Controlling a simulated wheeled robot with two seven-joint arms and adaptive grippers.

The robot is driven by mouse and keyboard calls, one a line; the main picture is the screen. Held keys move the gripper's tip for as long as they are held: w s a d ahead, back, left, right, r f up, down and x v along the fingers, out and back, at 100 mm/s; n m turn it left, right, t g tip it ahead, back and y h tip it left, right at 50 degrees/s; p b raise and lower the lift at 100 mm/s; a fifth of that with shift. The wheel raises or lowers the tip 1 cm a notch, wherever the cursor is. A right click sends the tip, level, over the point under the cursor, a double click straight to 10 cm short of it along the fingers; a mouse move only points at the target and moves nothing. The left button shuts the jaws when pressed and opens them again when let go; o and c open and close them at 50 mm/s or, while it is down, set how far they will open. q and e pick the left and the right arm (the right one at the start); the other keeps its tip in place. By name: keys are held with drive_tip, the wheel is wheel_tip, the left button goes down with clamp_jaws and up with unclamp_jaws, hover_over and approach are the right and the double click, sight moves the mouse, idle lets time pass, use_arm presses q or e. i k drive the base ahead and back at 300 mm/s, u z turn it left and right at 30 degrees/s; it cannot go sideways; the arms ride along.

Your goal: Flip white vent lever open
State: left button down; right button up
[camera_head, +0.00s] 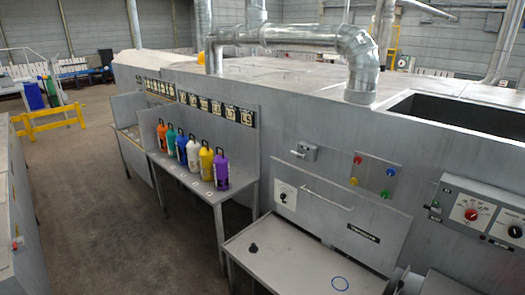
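I cannot tell for certain which part is the white vent lever. A small grey box (309,151) on the machine's front wall has a short pale lever-like part (298,154) sticking out to its left. A white dial plate (286,194) with a dark knob sits lower on the front panel. A pale bar handle (326,198) runs slanted across the same panel. No label naming a vent is readable. Neither of my grippers is in view.
Colored bottles (194,153) stand on a grey side table (205,190). A grey bench (295,262) juts out below the panel, with a dark knob (253,248). A control box (480,215) with a red knob is at right. The floor (95,215) at left is clear.

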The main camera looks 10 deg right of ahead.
sight(303, 156)
drive_tip(key=u, duration=0.15)
drive_tip(key=i, duration=0.8)
drive_tip(key=z, duration=0.45)
drive_tip(key=i, duration=0.65)
drive_tip(key=z, duration=0.4)
